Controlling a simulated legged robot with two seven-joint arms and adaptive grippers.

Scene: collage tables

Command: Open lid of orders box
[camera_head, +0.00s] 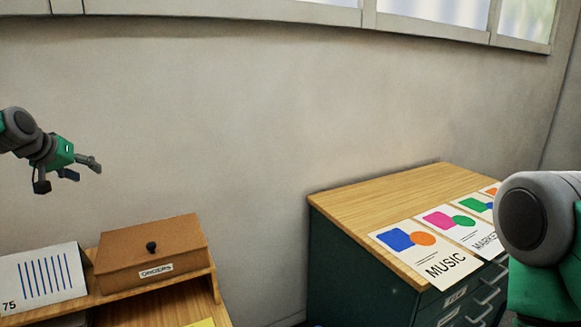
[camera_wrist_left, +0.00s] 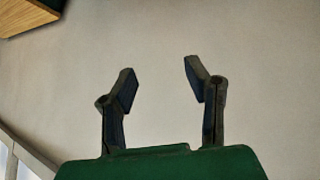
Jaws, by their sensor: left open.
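The orders box (camera_head: 130,274) is a brown box on a wooden shelf at the lower left of the head view. Its brown lid (camera_head: 170,239) is shut and has a dark round knob (camera_head: 151,247). A white label with dark lettering is on its front. My left gripper (camera_head: 72,180) is in the air above and to the left of the box, apart from it. In the left wrist view the left gripper (camera_wrist_left: 160,78) is open and empty, with bare wall behind its fingers. My right gripper is outside both views.
A white card (camera_head: 42,277) with blue stripes stands left of the box. The wooden shelf (camera_head: 205,300) carries both. A dark green cabinet (camera_head: 350,262) with a wooden top holds several posters at the right. My right arm shows at the right edge. Space above the box is clear.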

